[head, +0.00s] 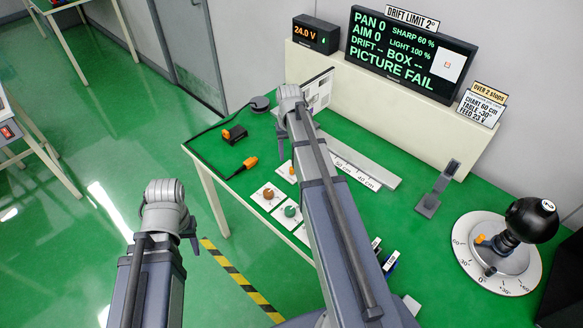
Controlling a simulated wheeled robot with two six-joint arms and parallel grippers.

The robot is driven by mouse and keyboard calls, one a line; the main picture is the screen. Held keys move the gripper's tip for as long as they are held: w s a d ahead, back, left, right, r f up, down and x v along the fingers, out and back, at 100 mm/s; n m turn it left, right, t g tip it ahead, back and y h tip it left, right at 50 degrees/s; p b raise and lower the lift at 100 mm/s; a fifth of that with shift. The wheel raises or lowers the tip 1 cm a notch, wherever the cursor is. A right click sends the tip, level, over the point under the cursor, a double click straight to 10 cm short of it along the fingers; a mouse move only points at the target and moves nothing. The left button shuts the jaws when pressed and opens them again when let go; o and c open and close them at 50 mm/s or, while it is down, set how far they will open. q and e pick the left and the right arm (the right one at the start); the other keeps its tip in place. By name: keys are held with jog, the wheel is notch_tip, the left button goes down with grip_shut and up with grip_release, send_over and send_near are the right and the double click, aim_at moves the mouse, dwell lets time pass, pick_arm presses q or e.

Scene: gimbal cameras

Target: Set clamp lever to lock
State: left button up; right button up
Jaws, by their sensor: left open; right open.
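A black ball-shaped camera head (530,219) stands on a grey base on a white round dial (510,281) at the table's right. A small orange-tipped part (480,239), which looks like the clamp lever, sits at the left of that base. Its lock or release setting is too small to tell. My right gripper (281,142) is open over the table's left part, well away from the dial; its arm crosses the middle of the view. My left gripper (192,243) is open, off the table's left edge above the floor. Neither gripper touches anything that I can see.
The green table (425,240) also bears a grey ruler strip (362,172), a small grey stand (430,203), an orange-tipped plug (243,168), a black block (234,133) and knobs on white cards (268,196). A screen (410,52) reads "PICTURE FAIL".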

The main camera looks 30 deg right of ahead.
aim_at(292, 168)
jog(key=shift+w+d, duration=0.1)
jog(key=shift+d, duration=0.35)
notch_tip(292, 168, down, 8)
jog(key=b, duration=0.8)
jog(key=shift+r, duration=0.1)
jog(key=shift+c, duration=0.2)
grip_shut()
